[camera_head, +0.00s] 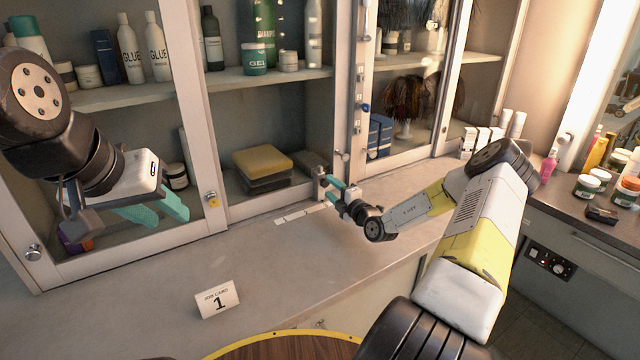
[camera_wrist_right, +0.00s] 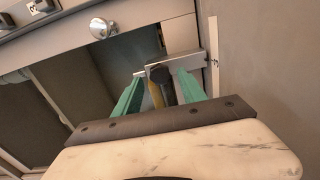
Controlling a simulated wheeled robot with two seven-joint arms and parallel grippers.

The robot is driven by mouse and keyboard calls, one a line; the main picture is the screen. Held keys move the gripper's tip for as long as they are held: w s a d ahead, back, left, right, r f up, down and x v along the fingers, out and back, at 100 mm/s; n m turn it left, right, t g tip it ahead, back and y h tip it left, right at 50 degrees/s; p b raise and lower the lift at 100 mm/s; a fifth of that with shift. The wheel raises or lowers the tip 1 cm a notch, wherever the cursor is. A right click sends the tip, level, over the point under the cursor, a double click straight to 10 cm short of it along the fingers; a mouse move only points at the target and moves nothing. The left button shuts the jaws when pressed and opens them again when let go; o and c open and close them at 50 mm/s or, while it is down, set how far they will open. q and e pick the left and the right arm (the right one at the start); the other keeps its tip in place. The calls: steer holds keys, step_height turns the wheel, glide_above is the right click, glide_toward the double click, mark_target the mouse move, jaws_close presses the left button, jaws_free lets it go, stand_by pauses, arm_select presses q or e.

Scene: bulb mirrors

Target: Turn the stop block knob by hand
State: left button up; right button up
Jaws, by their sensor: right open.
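The stop block (camera_head: 321,172) is a small metal piece at the foot of the cabinet's door frame, just above the counter. In the right wrist view it shows as a pale metal bar (camera_wrist_right: 192,61) with a dark round knob (camera_wrist_right: 158,75). My right gripper (camera_head: 330,188) is at the block, and its teal fingers (camera_wrist_right: 160,85) stand on either side of the knob with gaps showing. It is open. The knob is too small to make out in the head view. My left gripper (camera_head: 168,214) is raised in front of the left cabinet door, its teal fingers apart and empty.
A job card (camera_head: 217,299) marked 1 stands on the counter (camera_head: 150,310). Pale strips (camera_head: 300,214) lie by the door track. A yellow sponge-like block (camera_head: 262,161) sits inside the cabinet. A silver knob (camera_wrist_right: 102,27) is near the right gripper. The counter's middle is clear.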

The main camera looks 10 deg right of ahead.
steer(key=shift+m, duration=1)
steer(key=shift+x, duration=1)
steer(key=c, duration=1)
steer(key=shift+n, duration=1.2)
steer(key=o, duration=1.1)
